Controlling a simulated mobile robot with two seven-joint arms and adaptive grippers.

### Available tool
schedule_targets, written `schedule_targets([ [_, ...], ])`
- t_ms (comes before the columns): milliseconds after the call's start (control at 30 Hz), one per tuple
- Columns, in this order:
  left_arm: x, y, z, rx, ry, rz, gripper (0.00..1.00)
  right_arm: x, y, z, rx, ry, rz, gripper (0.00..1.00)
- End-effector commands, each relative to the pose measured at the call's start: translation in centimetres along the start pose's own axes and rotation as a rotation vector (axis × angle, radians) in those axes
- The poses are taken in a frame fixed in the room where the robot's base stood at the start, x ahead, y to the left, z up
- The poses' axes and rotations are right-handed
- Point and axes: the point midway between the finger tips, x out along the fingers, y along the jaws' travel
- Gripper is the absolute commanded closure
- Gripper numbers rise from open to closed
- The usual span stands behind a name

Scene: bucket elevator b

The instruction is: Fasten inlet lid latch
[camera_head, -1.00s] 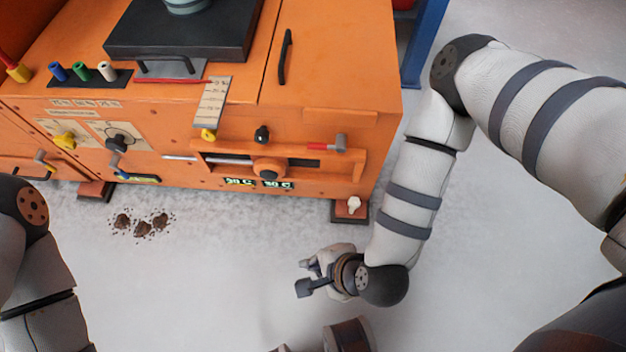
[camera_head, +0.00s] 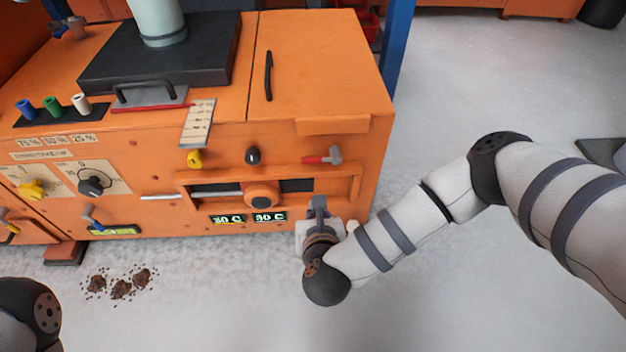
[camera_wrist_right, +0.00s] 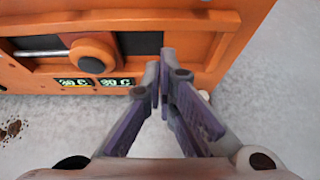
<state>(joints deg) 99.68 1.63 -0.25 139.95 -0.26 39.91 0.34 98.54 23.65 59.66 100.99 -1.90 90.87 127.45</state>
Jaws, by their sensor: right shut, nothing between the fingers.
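The orange machine (camera_head: 150,180) has a top panel with a black bar handle (camera_head: 268,75), which may be the inlet lid. A red-handled lever with a grey end (camera_head: 322,157) sits on the front face below that panel and may be the latch; I cannot tell if it is fastened. My right gripper (camera_head: 318,203) is shut and empty, below the lever and close to the front's lower right. In the right wrist view its fingertips (camera_wrist_right: 166,55) point at the front, right of the round orange knob (camera_wrist_right: 93,54). My left gripper is out of view.
A ledge with a round knob (camera_head: 262,195) and a slot juts from the front. Two green displays (camera_head: 250,217) sit below it. A black knob (camera_head: 253,156) and a yellow knob (camera_head: 194,158) are left of the lever. Brown clumps (camera_head: 120,288) lie on the floor.

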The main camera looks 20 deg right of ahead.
Motion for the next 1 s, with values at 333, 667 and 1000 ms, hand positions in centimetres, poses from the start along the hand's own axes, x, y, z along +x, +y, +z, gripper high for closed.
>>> schedule_targets([
  [333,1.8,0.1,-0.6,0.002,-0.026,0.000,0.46,5.8,0.0,-0.4,-0.003,0.002,-0.001,1.00],
  [667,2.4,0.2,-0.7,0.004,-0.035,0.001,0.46,9.2,0.1,2.2,-0.001,-0.001,0.003,1.00],
  [1000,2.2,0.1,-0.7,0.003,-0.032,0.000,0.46,8.6,0.1,3.7,-0.003,0.002,0.002,1.00],
])
